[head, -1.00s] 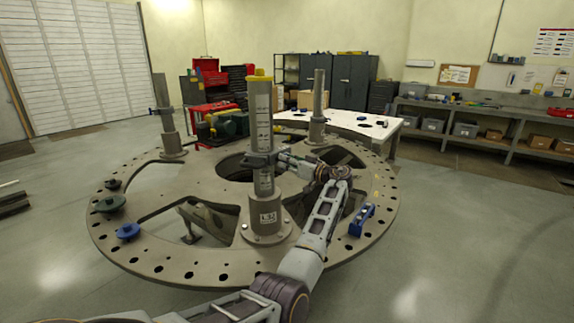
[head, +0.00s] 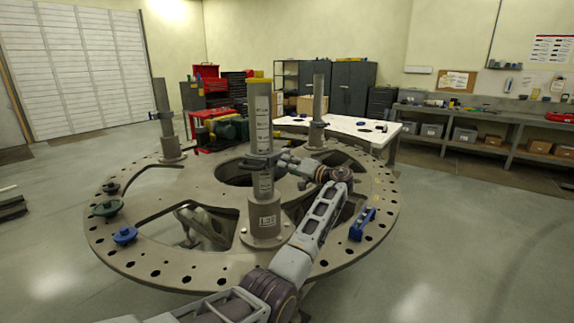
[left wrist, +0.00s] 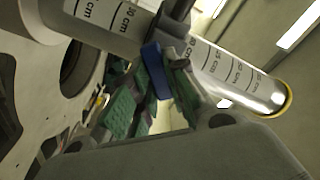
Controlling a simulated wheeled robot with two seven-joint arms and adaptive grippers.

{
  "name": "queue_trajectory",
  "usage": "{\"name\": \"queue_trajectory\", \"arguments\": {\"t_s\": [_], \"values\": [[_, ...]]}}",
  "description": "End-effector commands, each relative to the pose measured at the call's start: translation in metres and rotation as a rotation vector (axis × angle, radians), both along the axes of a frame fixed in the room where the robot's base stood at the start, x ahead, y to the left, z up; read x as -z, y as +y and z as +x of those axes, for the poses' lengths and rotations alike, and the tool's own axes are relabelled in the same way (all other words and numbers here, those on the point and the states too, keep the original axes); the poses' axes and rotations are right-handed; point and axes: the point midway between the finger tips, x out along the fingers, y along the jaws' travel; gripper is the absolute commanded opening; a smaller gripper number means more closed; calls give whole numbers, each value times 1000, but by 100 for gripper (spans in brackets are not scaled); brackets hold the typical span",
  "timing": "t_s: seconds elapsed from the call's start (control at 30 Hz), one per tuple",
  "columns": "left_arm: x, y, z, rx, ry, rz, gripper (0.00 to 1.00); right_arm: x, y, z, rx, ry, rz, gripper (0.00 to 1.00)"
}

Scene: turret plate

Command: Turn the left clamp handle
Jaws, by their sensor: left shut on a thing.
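The near upright post (head: 260,115), marked in cm, carries a dark clamp collar (head: 258,160) about halfway up. In the left wrist view the post (left wrist: 225,65) runs across the top, with the dark collar (left wrist: 172,25) around it. A blue clamp handle (left wrist: 157,72) stands out from this collar, between the green finger pads. My left gripper (head: 283,160) reaches the collar from the right in the head view. It is shut on the blue handle, which the fingers partly hide. My right gripper is not in view.
The posts stand on a large round plate (head: 165,262) with cut-outs and rim holes. Two other posts (head: 163,115) (head: 318,100) rise farther back. Blue (head: 124,235) and green (head: 107,208) knobs and a blue tool (head: 362,222) lie on the rim. A white table (head: 345,127) stands behind.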

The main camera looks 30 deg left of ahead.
Motion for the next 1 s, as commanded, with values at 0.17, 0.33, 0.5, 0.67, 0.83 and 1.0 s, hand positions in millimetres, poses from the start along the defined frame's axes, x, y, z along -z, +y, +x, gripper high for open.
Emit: {"name": "queue_trajectory", "arguments": {"t_s": [0.17, 0.33, 0.5, 0.67, 0.83, 1.0], "values": [[-2, 0, 1, 2, 140, 25, 0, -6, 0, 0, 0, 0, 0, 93], [-3, 0, 2, 2, 281, 46, 0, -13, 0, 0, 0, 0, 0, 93], [-2, 0, 2, 2, 423, 66, 0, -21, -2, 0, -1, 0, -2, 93], [-1, 0, 2, 1, 543, 85, 0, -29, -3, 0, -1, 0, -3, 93], [0, 0, 2, 2, 640, 100, 0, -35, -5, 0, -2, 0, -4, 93], [1, -1, 2, 3, 697, 107, 0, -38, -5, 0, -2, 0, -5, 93]]}}
